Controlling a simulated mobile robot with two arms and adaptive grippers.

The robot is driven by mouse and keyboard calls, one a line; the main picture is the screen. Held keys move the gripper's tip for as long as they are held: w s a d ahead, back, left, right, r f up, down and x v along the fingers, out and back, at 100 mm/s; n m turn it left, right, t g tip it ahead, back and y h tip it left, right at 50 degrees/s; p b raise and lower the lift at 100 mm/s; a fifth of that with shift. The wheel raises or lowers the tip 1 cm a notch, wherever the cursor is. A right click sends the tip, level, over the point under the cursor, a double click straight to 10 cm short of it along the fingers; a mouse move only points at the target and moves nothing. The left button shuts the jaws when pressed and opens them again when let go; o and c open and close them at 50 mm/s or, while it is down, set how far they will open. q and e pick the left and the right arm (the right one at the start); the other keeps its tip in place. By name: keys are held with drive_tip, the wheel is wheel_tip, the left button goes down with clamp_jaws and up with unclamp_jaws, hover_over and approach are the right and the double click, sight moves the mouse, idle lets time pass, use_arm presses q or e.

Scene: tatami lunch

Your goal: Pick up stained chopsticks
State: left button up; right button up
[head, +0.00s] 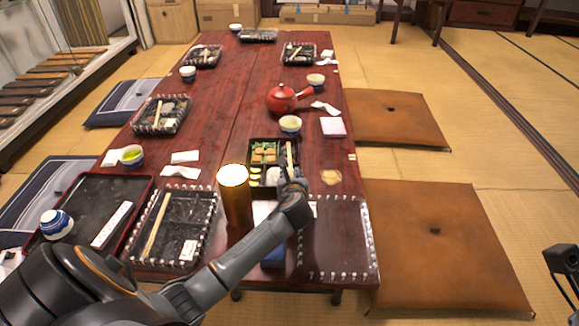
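Several pairs of chopsticks lie on the low red table. One pair (156,225) lies on a dark bento tray at the front left. Another light stick-like piece (289,154) is at the right side of the open bento box, just beyond my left gripper. Further pairs lie on boxes farther back, such as chopsticks (159,112) at the left. I cannot tell which are stained. My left gripper (291,183) is over the near right corner of the open bento; its fingers are small and dark, and their opening is unclear. Part of my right gripper (562,262) shows at the right edge.
A tall golden-brown cylinder (235,196) stands close left of my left gripper. A red teapot (281,99), a cup (290,125) and a pink-white packet (333,127) stand beyond. Brown cushions (440,235) lie on the tatami at the right.

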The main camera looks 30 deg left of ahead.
use_arm(q)
drive_tip(key=shift+c, duration=0.3)
clamp_jaws()
drive_tip(key=shift+a, duration=0.1)
